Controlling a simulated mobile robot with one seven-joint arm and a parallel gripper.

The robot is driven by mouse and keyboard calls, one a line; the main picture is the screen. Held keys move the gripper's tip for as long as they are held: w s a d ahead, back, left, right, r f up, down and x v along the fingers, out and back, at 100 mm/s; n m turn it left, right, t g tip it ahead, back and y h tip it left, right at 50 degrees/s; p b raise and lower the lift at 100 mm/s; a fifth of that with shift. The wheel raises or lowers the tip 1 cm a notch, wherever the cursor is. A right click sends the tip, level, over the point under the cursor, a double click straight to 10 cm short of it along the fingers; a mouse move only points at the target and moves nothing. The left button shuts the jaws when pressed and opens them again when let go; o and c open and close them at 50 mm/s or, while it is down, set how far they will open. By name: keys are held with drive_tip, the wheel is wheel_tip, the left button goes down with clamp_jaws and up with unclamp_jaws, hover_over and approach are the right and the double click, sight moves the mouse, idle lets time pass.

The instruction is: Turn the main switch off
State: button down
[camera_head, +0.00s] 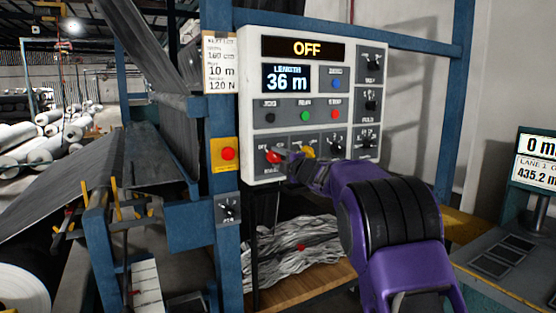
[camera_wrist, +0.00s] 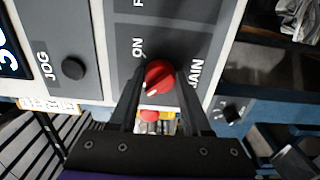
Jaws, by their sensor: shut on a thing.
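The main switch is a red knob (camera_head: 273,156) at the lower left of the white control panel (camera_head: 256,95). It also shows in the wrist view as a red knob (camera_wrist: 159,74) with a pale pointer mark toward the lower left, away from the "ON" label. "MAIN" is printed beside it. The panel's top display (camera_head: 305,48) reads "OFF". My gripper (camera_head: 284,154) is at the knob, with one finger on each side, shut on it. In the wrist view my gripper (camera_wrist: 160,88) hides part of the panel around the knob, and no "OFF" label shows there.
A red button on a yellow plate (camera_head: 227,154) is on the blue post left of the panel. Several other knobs and the JOG, RUN and STOP buttons (camera_head: 304,116) are close by. Crumpled grey material (camera_head: 300,248) lies below. A second display (camera_head: 536,160) stands at right.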

idle(0.3)
drive_tip(key=shift+c, duration=1.8)
unclamp_jaws()
drive_tip(key=v, duration=1.7)
drive_tip(key=shift+s+d, duration=0.2)
